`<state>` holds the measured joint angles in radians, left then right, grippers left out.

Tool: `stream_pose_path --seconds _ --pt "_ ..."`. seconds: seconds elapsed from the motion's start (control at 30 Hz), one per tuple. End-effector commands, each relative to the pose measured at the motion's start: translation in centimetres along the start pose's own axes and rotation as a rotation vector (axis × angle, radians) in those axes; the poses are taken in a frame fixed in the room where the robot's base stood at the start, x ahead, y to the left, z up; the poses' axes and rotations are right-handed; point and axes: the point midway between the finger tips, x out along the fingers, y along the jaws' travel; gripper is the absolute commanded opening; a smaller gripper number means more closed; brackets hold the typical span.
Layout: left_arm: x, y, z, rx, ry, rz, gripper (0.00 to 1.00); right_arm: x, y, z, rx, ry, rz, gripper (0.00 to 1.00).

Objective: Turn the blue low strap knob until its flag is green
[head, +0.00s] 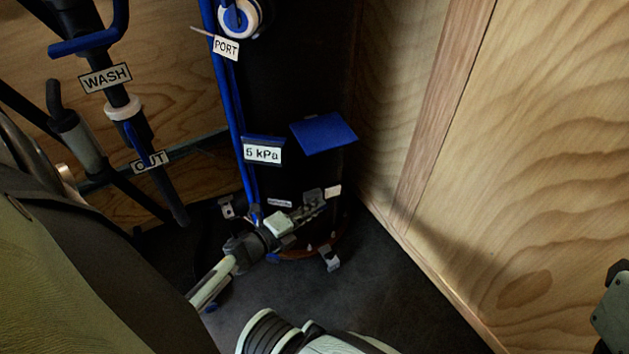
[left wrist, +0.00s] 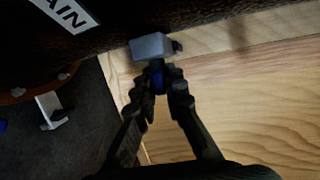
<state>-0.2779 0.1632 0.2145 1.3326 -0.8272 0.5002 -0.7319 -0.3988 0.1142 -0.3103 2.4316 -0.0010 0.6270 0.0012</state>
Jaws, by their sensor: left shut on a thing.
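My left gripper (head: 312,208) reaches low on the black drum's front, its arm coming in from the lower left. The knob sits just in front of a pale grey block (left wrist: 151,46) on the drum's lower side; the block also shows in the head view (head: 313,195). The fingers cover most of the knob, and I cannot make out its turn angle. I see no green; the flag's colour cannot be told. A part at the right edge (head: 611,308) may be my right gripper, cut off.
The black drum (head: 295,95) carries a blue flap (head: 323,133), a "5 kPa" label (head: 262,151) and blue hoses (head: 228,95). Metal clamps (head: 330,257) stand at its base. A wooden wall (head: 530,180) is close on the right. Dark floor (head: 375,295) is free in front.

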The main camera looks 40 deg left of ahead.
Motion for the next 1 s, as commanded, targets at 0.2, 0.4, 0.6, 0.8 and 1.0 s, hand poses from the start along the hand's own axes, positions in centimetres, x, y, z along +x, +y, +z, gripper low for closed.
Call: stream_pose_path --seconds 0.2,0.4,0.6,0.8,1.0 --pt "-0.04 0.01 0.05 -0.002 -0.001 -0.002 0.0 -0.04 0.03 -0.22 -0.001 0.013 0.0 0.31" --pt "-0.04 0.0 0.05 -0.002 -0.001 -0.002 0.0 -0.03 0.02 -0.21 -0.001 0.012 0.0 0.31" --pt "-0.03 0.01 0.03 -0.002 -0.001 -0.002 0.31 -0.04 0.02 -0.2 -0.001 0.012 0.0 0.31" --pt "-0.02 0.0 0.01 -0.001 0.0 -0.002 0.31 -0.04 0.02 -0.18 -0.001 0.012 0.0 0.31" --pt "-0.89 0.1 -0.01 -0.001 0.0 0.0 0.31 -0.03 0.04 -0.17 -0.001 0.01 0.0 0.31"
